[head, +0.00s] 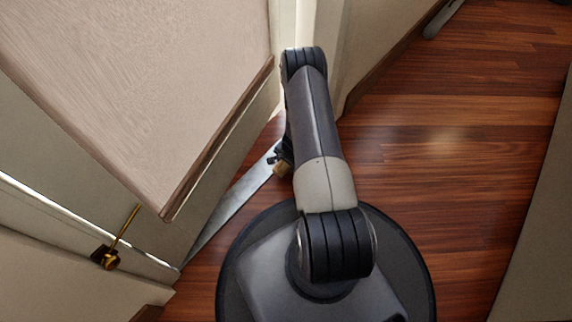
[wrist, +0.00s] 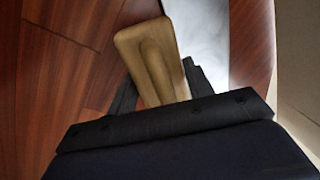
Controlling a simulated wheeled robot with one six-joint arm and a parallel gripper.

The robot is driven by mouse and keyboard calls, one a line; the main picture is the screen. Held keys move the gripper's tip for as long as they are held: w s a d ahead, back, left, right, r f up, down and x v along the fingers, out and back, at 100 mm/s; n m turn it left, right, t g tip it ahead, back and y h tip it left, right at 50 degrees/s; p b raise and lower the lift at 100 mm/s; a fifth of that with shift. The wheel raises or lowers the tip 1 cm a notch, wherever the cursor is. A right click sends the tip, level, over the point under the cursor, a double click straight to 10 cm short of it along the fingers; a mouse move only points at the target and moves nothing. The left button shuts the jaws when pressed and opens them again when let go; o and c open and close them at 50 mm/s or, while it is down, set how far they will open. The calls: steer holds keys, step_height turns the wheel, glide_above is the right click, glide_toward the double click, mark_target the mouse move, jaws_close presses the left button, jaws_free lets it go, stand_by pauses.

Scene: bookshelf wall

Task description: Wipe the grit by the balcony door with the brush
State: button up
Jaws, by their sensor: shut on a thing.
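The brush shows in the wrist view as a pale wooden block with a rounded raised grip (wrist: 150,58). My gripper (wrist: 161,87) is shut on it, with one dark finger on each side. In the head view, my gripper (head: 280,157) is low by the door sill, mostly hidden behind my arm, and a small tan part of the brush (head: 282,169) shows below it. The brush's underside is hidden, so I cannot tell whether it touches the floor. The balcony door (head: 150,262) is at the left. I cannot make out any grit.
A pale grey sill strip (head: 228,209) runs along the door's foot and shows white in the wrist view (wrist: 203,38). A brass handle (head: 109,257) sticks out at lower left. A beige panel (head: 150,80) overhangs at upper left. Wooden floor (head: 440,150) is clear to the right.

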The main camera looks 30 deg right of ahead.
steer(key=shift+r+p, duration=1.05)
steer(key=shift+r, duration=1.25)
